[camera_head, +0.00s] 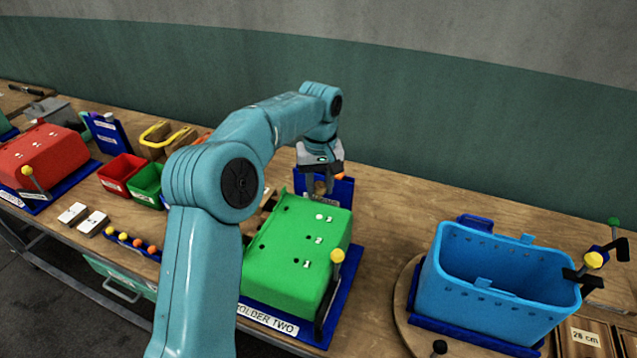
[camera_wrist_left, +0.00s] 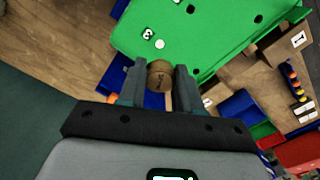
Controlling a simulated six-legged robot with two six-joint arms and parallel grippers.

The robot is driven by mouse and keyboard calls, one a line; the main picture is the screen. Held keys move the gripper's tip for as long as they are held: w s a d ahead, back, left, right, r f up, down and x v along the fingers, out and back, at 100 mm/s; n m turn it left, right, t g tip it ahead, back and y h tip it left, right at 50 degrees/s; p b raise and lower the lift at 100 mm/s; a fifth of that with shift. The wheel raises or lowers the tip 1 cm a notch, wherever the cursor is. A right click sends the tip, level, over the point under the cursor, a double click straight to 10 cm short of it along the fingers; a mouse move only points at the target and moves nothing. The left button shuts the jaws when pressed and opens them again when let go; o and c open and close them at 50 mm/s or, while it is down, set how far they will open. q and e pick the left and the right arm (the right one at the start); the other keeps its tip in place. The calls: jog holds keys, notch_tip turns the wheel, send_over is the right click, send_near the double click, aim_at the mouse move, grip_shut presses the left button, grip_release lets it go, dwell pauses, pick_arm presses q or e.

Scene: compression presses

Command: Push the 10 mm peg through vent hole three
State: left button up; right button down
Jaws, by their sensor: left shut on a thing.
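The green box-shaped mould (camera_head: 285,245) sits on a blue base marked HOLDER TWO (camera_head: 267,319). Its top has dark holes beside white marks 1, 2 and 3. A pale round spot (camera_head: 318,217) sits beside mark 3; it also shows in the left wrist view (camera_wrist_left: 159,44). My left gripper (camera_head: 321,188) is just behind the mould's far end. It is shut on a round brown wooden-looking piece (camera_wrist_left: 160,76), seen end-on with a dark mark. Whether this is the 10 mm peg I cannot tell. My right gripper is not in view.
A yellow-knobbed clamp (camera_head: 337,257) stands at the green mould's right front. A blue open tub (camera_head: 490,285) stands right. Red and green bins (camera_head: 122,172) and a red mould (camera_head: 40,155) are left. Bare bench (camera_head: 385,215) lies between mould and tub.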

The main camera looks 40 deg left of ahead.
pick_arm(q)
jog(key=shift+f+b, duration=0.3)
jog(key=shift+f, duration=0.2)
jog(key=shift+s+f+b, duration=0.1)
jog(key=shift+f+b, duration=0.4)
jog(key=shift+f, duration=0.15)
jog(key=shift+f+b, duration=0.9)
jog(key=shift+f, duration=0.65)
jog(key=shift+f, duration=0.6)
dwell(0.7)
jog(key=shift+r, duration=0.1)
